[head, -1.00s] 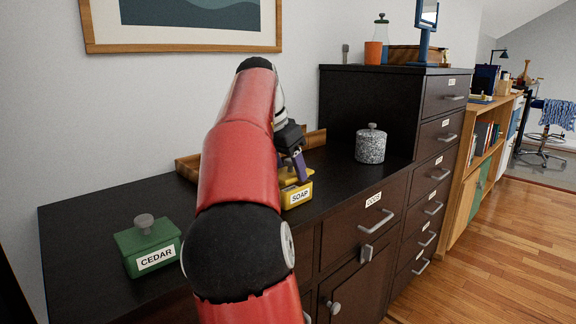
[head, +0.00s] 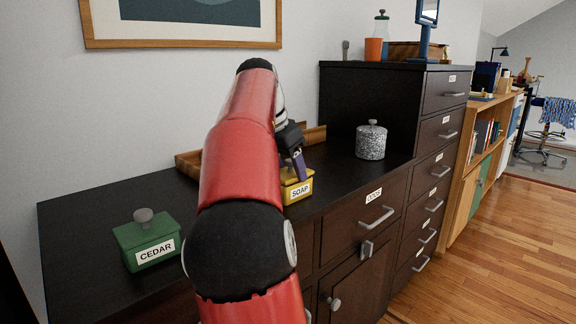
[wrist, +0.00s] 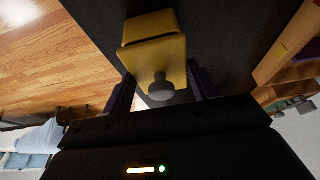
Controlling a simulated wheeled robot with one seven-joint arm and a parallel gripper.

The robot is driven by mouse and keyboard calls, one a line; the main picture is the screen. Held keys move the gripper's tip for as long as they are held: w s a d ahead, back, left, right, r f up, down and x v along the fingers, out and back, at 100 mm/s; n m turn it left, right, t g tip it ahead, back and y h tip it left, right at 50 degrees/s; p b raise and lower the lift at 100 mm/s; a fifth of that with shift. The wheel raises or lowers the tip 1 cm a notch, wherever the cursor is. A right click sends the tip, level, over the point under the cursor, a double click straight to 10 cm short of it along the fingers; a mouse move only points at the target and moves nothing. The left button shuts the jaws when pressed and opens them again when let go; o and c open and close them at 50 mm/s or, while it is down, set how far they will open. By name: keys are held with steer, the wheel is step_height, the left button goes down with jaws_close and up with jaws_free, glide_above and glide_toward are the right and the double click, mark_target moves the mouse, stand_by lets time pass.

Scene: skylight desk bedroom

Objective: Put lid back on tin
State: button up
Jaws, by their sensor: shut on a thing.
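The yellow tin labelled SOAP (head: 299,190) stands on the dark cabinet top, partly hidden behind my red arm in the head view. In the wrist view the tin (wrist: 150,22) shows beyond its yellow lid (wrist: 160,57), which has a grey knob (wrist: 160,90). My gripper (wrist: 162,85) is shut on the lid, one purple finger at each side. The gripper (head: 297,165) is just above the tin in the head view. The lid is at the tin's opening and looks slightly offset from it; whether it is fully seated I cannot tell.
A green CEDAR tin (head: 148,240) with a grey knob stands at the left. A speckled lidded jar (head: 371,142) stands to the right of the SOAP tin. A wooden tray (head: 188,163) lies behind my arm. A taller drawer unit (head: 365,100) rises at the back right.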

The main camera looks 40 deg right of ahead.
steer(key=shift+f, duration=0.4)
steer(key=o, duration=1)
steer(key=shift+r, duration=0.15)
steer(key=p+v, duration=0.2)
steer(key=v, duration=0.5)
steer(key=shift+a+r, duration=0.15)
steer(key=shift+r, duration=0.15)
